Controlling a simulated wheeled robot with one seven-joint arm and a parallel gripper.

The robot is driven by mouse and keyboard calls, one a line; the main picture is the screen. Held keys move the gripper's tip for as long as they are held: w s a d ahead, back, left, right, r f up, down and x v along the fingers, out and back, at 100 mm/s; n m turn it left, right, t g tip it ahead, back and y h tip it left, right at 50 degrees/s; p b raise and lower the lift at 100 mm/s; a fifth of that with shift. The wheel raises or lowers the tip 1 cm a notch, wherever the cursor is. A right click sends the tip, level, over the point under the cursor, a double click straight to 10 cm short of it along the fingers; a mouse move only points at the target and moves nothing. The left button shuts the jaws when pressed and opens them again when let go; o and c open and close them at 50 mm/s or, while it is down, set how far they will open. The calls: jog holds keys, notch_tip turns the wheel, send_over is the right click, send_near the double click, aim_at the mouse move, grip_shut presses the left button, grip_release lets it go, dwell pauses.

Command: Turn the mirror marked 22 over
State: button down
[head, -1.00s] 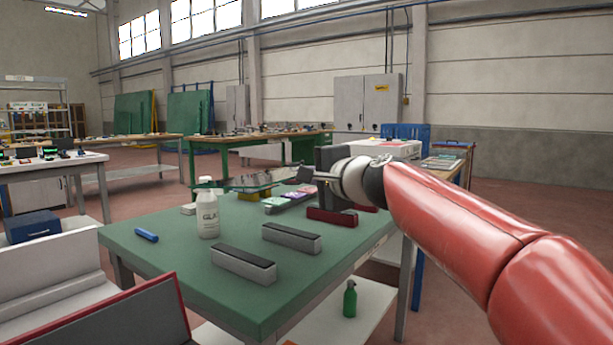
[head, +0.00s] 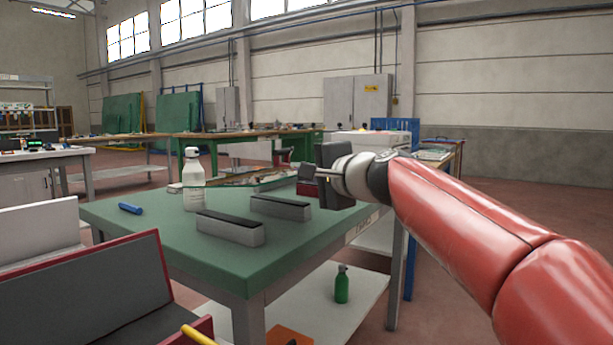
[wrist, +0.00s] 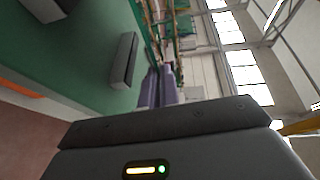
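A thin, glassy sheet, apparently the mirror (head: 243,180), is held roughly level over the far side of the green-topped table (head: 255,265). No number is readable on it. My gripper (head: 312,174) holds its right edge in the head view. In the wrist view my gripper's two purplish fingers (wrist: 158,88) are close together, with the sheet seen nearly edge-on between and beyond them (wrist: 153,40). Two grey blocks with dark tops, a near one (head: 230,227) and a far one (head: 281,207), lie on the table.
A white bottle (head: 194,180) stands near the mirror's left end. A blue cylinder (head: 130,208) lies at the table's left. A red block (head: 308,188) sits behind my gripper. A red-edged grey rack (head: 95,290) stands at front left. A green bottle (head: 342,285) is on the lower shelf.

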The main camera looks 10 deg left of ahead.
jog(key=shift+f+b, duration=2.5)
jog(key=shift+f, duration=0.5)
jog(key=shift+f, duration=0.2)
jog(key=c, duration=1.6)
grip_release()
jog(key=shift+o, duration=0.2)
jog(key=shift+f, duration=0.15)
jog(key=shift+s, duration=0.1)
jog(key=f+v, duration=0.1)
jog(key=v, duration=0.6)
jog(key=shift+s+d+r, duration=0.2)
jog(key=shift+d+r, duration=0.1)
jog(key=shift+r, duration=0.25)
